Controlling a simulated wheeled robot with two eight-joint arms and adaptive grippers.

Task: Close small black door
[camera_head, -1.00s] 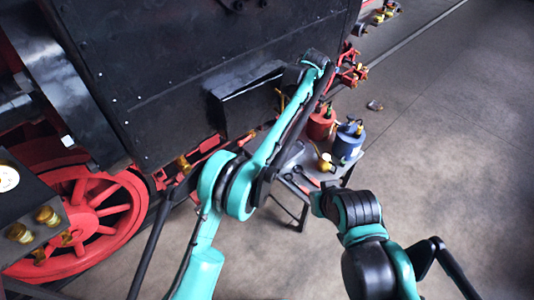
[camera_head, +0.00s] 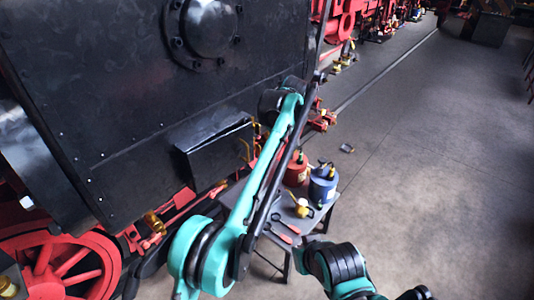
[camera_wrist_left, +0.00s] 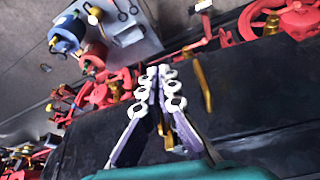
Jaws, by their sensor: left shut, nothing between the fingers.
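A black panel (camera_head: 215,145) with a slanted top edge stands out from the black side of the steam engine in the head view. It may be the small black door; I cannot tell how far it is open. My left arm reaches up past its right end, and its gripper is hidden there. In the left wrist view the left gripper (camera_wrist_left: 159,78) has its pale fingertips close together with nothing held. A dark engine surface lies behind the fingers. My right arm shows at the bottom of the head view, with its gripper out of sight.
A small grey table (camera_head: 290,222) holds a red can (camera_head: 297,170), a blue can (camera_head: 322,186) and red-handled tools beside the engine. A red wheel (camera_head: 65,268) is at lower left. The floor (camera_head: 430,170) to the right is mostly clear.

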